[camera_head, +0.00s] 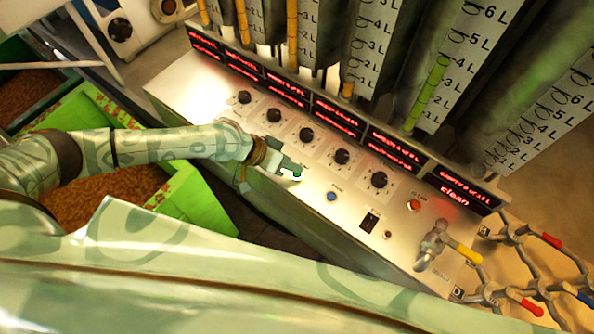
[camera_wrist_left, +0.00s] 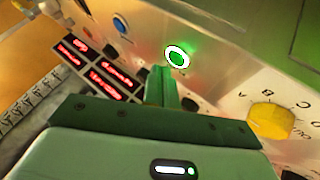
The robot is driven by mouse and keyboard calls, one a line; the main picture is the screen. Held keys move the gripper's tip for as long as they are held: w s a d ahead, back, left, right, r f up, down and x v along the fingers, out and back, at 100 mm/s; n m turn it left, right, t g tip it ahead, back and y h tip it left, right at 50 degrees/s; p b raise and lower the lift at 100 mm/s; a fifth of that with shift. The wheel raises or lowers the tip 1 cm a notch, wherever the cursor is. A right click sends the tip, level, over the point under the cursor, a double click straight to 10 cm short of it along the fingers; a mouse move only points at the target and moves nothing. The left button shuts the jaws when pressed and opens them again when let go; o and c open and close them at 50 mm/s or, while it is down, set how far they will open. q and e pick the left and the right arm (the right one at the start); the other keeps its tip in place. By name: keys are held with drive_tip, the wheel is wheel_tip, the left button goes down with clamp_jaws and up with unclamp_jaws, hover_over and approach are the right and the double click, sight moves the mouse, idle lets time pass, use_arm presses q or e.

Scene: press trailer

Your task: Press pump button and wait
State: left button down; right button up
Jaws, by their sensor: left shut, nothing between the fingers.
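A round button with a glowing white-green ring (camera_head: 297,175) sits on the sloping metal control panel (camera_head: 178,88). It also shows in the left wrist view (camera_wrist_left: 177,57), just past the fingertips. Its label is too small to read, so I cannot tell if it is the pump button. My left gripper (camera_head: 289,168) reaches in from the left, shut and empty, with its tips right at this button. In the left wrist view its green fingers (camera_wrist_left: 162,88) overlap the button's near edge; I cannot tell if they touch it. My right gripper is not in view.
A blue button (camera_head: 331,196), an orange-red button (camera_head: 413,205) and several black knobs (camera_head: 379,180) share the panel. Red displays (camera_head: 397,151) line its back, below tall scaled tubes. A yellow-handled valve (camera_head: 469,254) stands at the right end. A green crate (camera_head: 205,205) of brown grains lies left.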

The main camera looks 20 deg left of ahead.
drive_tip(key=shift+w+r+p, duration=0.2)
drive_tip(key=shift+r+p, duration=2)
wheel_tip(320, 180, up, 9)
drive_tip(key=p, duration=0.9)
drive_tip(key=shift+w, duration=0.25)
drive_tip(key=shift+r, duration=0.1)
